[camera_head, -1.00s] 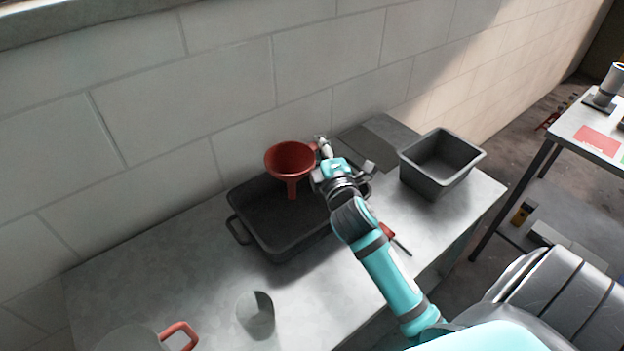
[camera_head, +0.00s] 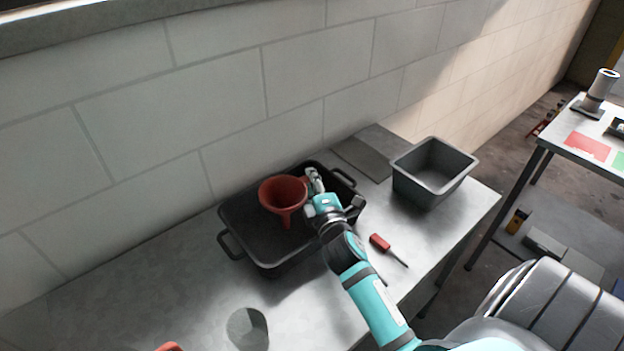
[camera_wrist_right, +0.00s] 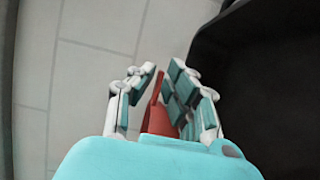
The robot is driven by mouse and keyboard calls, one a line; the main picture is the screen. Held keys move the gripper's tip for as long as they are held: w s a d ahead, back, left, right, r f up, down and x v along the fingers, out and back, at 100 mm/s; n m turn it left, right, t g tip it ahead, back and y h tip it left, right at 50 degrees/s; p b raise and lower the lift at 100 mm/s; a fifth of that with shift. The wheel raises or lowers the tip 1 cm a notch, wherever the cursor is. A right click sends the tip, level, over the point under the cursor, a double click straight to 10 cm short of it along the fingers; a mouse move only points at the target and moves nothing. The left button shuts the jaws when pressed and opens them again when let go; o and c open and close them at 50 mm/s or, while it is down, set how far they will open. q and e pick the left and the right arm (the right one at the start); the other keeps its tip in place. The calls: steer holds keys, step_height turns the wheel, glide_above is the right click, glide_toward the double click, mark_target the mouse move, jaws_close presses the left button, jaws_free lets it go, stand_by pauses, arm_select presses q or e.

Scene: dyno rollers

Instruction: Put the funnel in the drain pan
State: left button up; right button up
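The red funnel (camera_head: 283,194) is upright, spout down, over the inside of the black drain pan (camera_head: 262,262) on the grey bench. I cannot tell whether its spout touches the pan floor. My right gripper (camera_head: 312,183) is at the funnel's right side, shut on its rim edge. In the right wrist view, a thin red part of the funnel (camera_wrist_right: 157,118) lies between the fingers of my right gripper (camera_wrist_right: 159,84), and the drain pan (camera_wrist_right: 275,70) fills the right side. My left gripper is not in view.
A grey open bin (camera_head: 432,172) stands to the right of the pan. A red-handled screwdriver (camera_head: 381,243) lies in front of it. A round grey item (camera_head: 248,328) is at the front of the bench. The wall (camera_head: 180,120) runs close behind the pan.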

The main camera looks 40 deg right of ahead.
steer(key=shift+o, duration=1)
steer(key=shift+r, duration=0.3)
steer(key=b+v, duration=0.1)
steer(key=v, duration=0.9)
steer(key=shift+s+a+f+b, duration=0.1)
steer(key=shift+s+f+b, duration=0.1)
steer(key=shift+s+b, duration=0.15)
steer(key=shift+s+a+r, duration=0.15)
steer(key=shift+s+a, duration=0.1)
steer(key=shift+s, duration=0.35)
